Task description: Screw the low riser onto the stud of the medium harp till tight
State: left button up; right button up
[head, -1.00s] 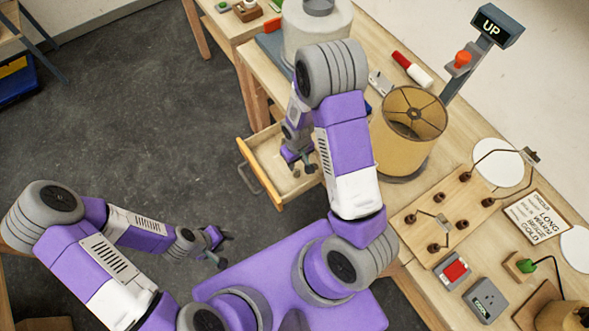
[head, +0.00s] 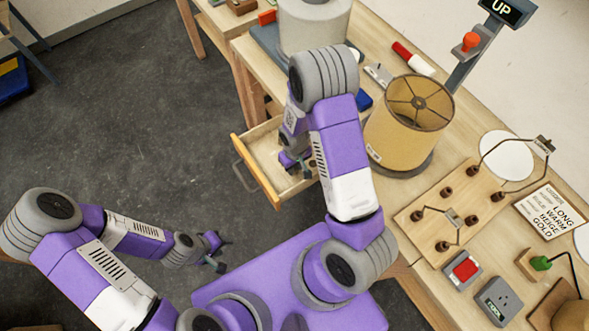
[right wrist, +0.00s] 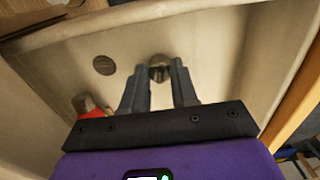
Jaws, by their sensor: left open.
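My right gripper (right wrist: 159,80) is low inside the open drawer, fingers apart. A small dark metal piece (right wrist: 160,68), perhaps a riser, sits between its fingertips with slight gaps at its sides. In the head view the right gripper (head: 298,168) is partly hidden by my arm. My left gripper (head: 220,253) is open and empty above the floor. I cannot tell which is the medium harp.
The drawer (head: 241,160) is pulled out; a round dark piece (right wrist: 104,65) and a red-and-metal piece (right wrist: 90,108) lie in it. A lampshade (head: 405,118), the harp board (head: 425,237), switch boxes and an order card (head: 550,210) crowd the bench.

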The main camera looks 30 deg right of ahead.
jog(key=c, duration=0.3)
jog(key=shift+r+p, duration=1.95)
jog(key=shift+r, duration=0.55)
jog(key=shift+c, duration=0.2)
